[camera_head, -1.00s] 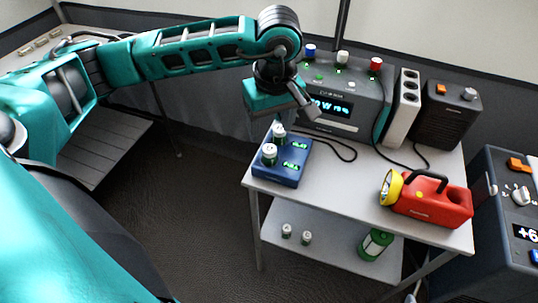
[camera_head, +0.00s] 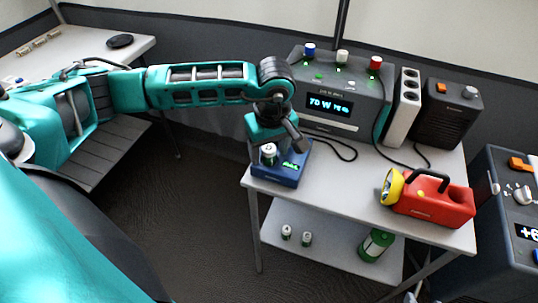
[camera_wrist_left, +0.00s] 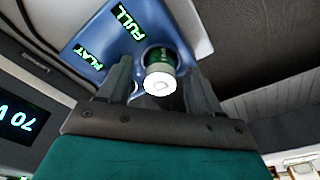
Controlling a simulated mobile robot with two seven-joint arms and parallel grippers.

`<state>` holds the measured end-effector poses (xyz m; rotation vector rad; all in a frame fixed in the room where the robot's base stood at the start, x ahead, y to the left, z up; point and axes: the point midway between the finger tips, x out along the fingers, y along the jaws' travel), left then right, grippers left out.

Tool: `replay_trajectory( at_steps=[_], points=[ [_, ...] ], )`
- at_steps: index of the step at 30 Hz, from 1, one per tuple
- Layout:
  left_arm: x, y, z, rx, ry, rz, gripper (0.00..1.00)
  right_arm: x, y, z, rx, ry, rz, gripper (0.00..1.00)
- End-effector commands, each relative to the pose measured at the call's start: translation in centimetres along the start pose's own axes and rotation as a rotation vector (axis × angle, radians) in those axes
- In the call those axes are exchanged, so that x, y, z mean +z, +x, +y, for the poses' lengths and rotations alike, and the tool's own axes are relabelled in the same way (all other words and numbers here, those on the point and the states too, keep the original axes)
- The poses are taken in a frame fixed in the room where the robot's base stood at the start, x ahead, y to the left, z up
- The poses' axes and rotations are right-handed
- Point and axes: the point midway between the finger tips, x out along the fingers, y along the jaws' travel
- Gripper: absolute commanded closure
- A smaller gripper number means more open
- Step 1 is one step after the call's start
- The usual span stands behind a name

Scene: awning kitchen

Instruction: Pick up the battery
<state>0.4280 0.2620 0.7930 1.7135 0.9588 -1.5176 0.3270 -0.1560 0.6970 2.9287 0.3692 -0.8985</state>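A blue charger (camera_head: 275,172) with green displays sits on the left end of the table. One white-topped battery (camera_head: 268,155) shows in it in the head view; the spot behind is covered by my gripper. In the left wrist view, a green and white battery (camera_wrist_left: 161,72) stands in the charger (camera_wrist_left: 110,38) by the display reading FULL. Another battery (camera_wrist_left: 133,90) is mostly hidden behind a finger. My left gripper (camera_head: 279,144) is over the charger. In the wrist view its fingers (camera_wrist_left: 158,72) are apart, one on each side of the FULL battery, with small gaps.
A power station (camera_head: 340,100) with knobs stands behind the charger. A white socket strip (camera_head: 403,108), a dark box (camera_head: 447,115) and a red lantern (camera_head: 435,202) stand to the right. The lower shelf holds two small batteries (camera_head: 296,236) and a green cylinder (camera_head: 375,246).

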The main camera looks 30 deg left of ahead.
Motion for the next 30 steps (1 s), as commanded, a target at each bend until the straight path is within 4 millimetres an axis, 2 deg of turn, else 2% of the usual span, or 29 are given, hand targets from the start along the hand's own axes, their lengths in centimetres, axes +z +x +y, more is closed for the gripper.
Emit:
replay_trajectory(
  at_steps=[2,18,26,30],
  points=[
    [0.0,0.0,0.0,0.0,0.0,0.0,0.42,0.0,0.0,0.0,0.0,0.0,0.001,0.54],
    [0.0,-0.1,0.0,0.001,-0.001,0.0,0.92,-0.1,0.0,0.1,0.002,0.0,0.003,0.54],
    [-0.1,-0.2,0.0,0.001,-0.001,0.001,0.92,-0.1,0.0,0.1,0.003,0.0,0.003,0.54],
    [-0.2,-1.1,0.1,0.002,-0.001,0.001,0.92,-0.1,-0.1,0.2,0.004,0.0,0.002,0.54]
  ],
)
